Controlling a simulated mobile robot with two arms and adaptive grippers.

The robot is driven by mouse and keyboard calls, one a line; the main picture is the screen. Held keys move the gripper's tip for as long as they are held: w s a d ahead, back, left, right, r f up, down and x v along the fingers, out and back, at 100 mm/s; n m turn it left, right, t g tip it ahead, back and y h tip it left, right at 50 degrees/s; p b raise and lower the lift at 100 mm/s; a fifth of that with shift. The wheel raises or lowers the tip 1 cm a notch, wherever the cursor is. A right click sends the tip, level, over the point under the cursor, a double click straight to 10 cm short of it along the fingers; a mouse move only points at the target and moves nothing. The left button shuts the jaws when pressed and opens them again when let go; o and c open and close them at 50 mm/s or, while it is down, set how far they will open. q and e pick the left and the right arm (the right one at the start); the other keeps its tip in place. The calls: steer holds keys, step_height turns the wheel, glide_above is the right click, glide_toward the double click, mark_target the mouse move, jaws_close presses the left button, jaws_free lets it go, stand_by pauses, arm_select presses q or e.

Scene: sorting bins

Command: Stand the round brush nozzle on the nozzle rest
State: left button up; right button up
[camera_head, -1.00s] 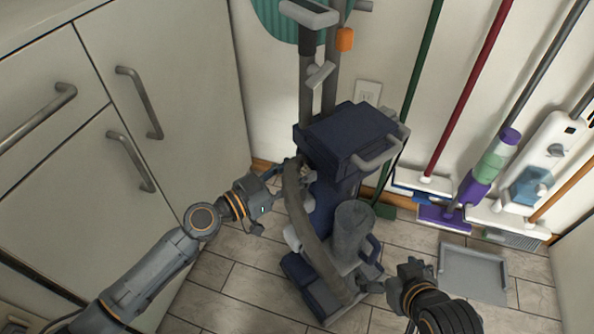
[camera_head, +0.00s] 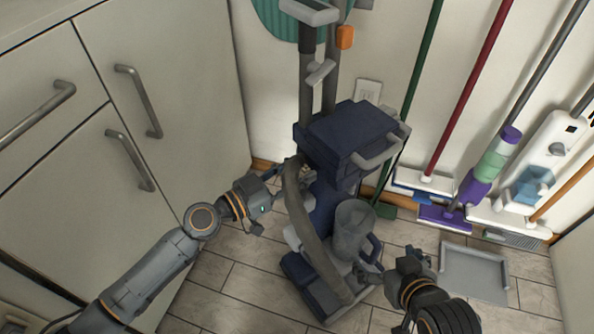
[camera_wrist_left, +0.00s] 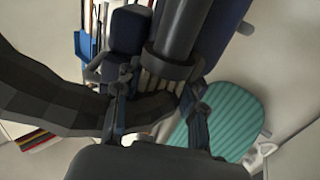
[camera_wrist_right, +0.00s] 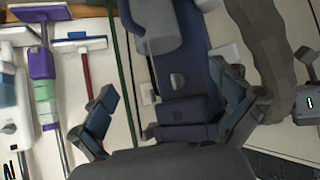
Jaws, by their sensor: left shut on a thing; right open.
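My left gripper (camera_head: 277,192) is at the upper bend of the grey hose, on the left of the blue vacuum. In the left wrist view its fingers (camera_wrist_left: 158,100) are closed around what looks like the round brush nozzle (camera_wrist_left: 172,72), a dark tube with a grey collar and pale bristles. The hose end partly covers it there. In the head view the hose hides most of it. My right gripper (camera_head: 385,277) is open and empty, low and right of the vacuum; it also shows in the right wrist view (camera_wrist_right: 165,105). I cannot make out the nozzle rest for certain.
The blue vacuum (camera_head: 350,135) stands on the tiles, with the thick grey hose (camera_head: 310,225) down its front and a grey cup (camera_head: 352,240) on its right. A grey dustpan (camera_head: 474,270), brooms and mops are at right. A white cabinet (camera_head: 170,110) is at left.

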arm_select(q)
steer(key=shift+f, duration=0.1)
arm_select(e)
steer(key=shift+w+a+r+t, duration=0.2)
steer(key=shift+w+r+t, duration=0.1)
steer(key=shift+w+r, duration=0.15)
steer(key=shift+w+a+r+t, duration=0.15)
steer(key=shift+w+r+t, duration=0.1)
steer(key=shift+t, duration=0.05)
arm_select(q)
steer(key=shift+f, duration=0.1)
steer(key=o, duration=0.9)
steer(key=shift+o, duration=0.2)
arm_select(e)
steer(key=shift+w+r, duration=0.15)
steer(key=shift+r, duration=0.05)
steer(key=shift+f, duration=0.1)
